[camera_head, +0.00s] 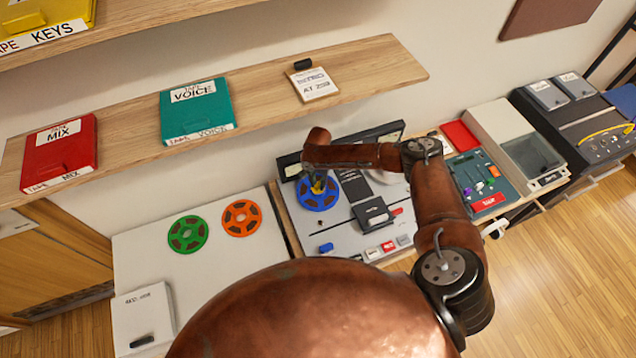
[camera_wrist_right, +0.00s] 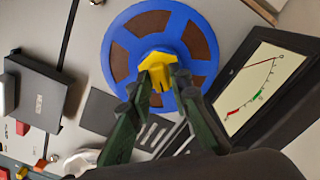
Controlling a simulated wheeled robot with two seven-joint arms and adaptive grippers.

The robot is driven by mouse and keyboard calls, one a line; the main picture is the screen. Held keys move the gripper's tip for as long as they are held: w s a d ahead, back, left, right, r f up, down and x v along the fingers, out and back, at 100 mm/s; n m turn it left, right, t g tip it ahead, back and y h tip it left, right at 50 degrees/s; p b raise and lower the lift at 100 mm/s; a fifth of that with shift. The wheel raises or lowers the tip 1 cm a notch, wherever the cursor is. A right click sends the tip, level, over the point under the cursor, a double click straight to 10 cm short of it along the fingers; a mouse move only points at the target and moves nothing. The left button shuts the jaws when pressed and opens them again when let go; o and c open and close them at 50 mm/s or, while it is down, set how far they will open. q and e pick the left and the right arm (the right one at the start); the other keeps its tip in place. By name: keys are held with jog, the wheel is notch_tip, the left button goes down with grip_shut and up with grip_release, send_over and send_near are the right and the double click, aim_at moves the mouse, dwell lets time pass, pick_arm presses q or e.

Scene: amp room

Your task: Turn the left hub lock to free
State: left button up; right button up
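The left hub lock (camera_wrist_right: 158,67) is a yellow knob at the centre of a blue reel (camera_wrist_right: 120,48). The blue reel also shows on the left of the tape deck (camera_head: 345,233) in the head view (camera_head: 316,204). My right gripper (camera_wrist_right: 162,80) reaches down over the hub, with its two dark green fingertips on either side of the yellow knob, seemingly closed against it. In the head view, my right gripper (camera_head: 318,180) partly covers the knob. My left gripper is in neither view.
A meter (camera_wrist_right: 262,85) stands close beside the reel. A black head cover (camera_wrist_right: 38,90) lies on its other side. Green (camera_head: 188,234) and orange (camera_head: 241,218) reels rest on the white counter. A wooden shelf (camera_head: 260,97) with tape boxes is above.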

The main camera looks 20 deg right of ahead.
grip_shut()
